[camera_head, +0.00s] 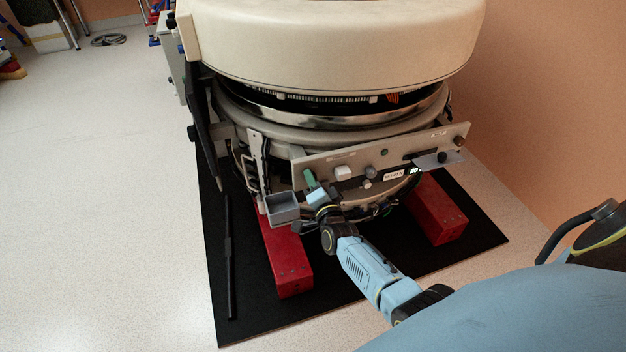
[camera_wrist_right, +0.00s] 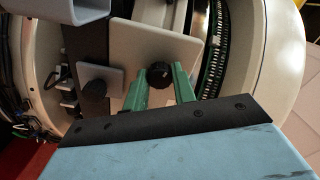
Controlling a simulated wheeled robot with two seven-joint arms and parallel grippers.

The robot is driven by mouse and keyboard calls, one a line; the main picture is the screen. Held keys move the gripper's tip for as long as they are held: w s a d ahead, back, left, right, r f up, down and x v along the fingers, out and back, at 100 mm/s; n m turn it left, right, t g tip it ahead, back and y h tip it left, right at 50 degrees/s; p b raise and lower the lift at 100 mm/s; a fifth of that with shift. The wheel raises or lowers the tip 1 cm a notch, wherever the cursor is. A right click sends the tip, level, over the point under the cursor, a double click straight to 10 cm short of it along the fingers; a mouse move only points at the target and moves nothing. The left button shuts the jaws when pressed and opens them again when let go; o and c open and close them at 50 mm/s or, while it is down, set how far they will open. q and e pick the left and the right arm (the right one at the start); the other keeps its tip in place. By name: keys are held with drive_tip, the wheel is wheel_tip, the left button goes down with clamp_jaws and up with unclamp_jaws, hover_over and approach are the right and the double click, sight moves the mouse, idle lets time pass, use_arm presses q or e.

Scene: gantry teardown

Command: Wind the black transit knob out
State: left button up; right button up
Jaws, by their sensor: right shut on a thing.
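The black transit knob (camera_wrist_right: 159,74) shows in the right wrist view on a pale plate, between the tips of my right gripper's green fingers (camera_wrist_right: 165,82). The fingers are shut on its sides. In the head view my right gripper (camera_head: 311,180) reaches the left end of the grey front panel (camera_head: 430,148) on the gantry, and the knob there is hidden. My left gripper is in neither view.
A grey open bin (camera_head: 283,208) hangs just left of my right gripper, close to it. Red blocks (camera_head: 287,262) stand under the gantry (camera_head: 330,40) on a black mat (camera_head: 255,325). A dark bar (camera_head: 229,260) lies on the mat.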

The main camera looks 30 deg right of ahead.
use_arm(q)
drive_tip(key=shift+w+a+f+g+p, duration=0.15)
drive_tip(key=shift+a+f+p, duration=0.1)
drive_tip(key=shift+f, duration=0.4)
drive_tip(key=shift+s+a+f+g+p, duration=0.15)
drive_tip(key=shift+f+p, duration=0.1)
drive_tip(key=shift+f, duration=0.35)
use_arm(e)
drive_tip(key=shift+f+n, duration=0.1)
drive_tip(key=shift+n, duration=10.6)
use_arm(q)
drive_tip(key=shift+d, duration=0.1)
use_arm(e)
drive_tip(key=o, duration=1)
drive_tip(key=shift+n, duration=0.3)
